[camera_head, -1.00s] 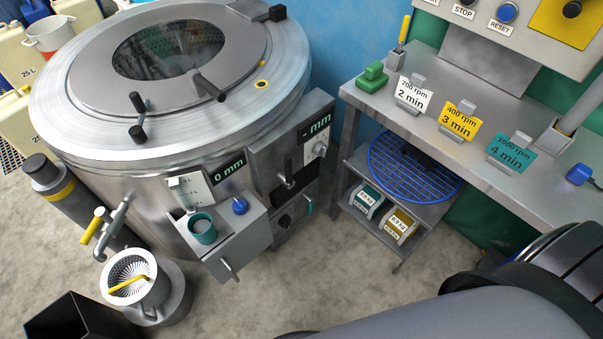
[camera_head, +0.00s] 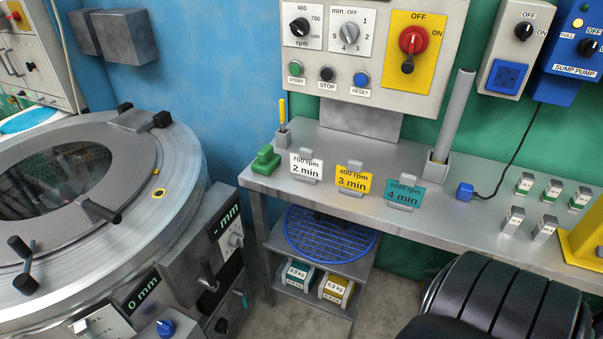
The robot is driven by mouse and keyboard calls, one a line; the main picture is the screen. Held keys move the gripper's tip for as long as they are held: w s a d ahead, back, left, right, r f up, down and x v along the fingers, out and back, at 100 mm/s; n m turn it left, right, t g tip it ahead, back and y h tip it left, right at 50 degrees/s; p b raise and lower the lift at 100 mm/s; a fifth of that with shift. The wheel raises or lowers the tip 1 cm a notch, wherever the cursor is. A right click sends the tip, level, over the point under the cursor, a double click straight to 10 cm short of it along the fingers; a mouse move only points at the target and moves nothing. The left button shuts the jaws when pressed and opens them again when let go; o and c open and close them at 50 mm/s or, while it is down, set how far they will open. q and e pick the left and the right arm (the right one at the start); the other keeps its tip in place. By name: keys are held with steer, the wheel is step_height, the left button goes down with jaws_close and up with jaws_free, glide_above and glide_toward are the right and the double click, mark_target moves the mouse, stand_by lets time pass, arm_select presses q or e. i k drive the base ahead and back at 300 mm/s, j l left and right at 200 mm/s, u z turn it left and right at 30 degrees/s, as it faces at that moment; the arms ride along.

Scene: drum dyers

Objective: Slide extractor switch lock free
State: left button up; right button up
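The extractor switch (camera_head: 413,40) is a round red knob on a yellow plate (camera_head: 432,73). The plate is on the right part of the grey control panel (camera_head: 382,90), with OFF marked above and ON to the right. A dark piece with a round black end (camera_head: 408,67) sits at the lower edge of the red knob and seems to be the switch lock; its exact fit is too small to tell. Neither of my grippers is in view, and nothing touches the switch.
The steel drum machine (camera_head: 150,215) fills the left.

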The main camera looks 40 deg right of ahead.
mark_target(408, 67)
steer(key=z, duration=1.95)
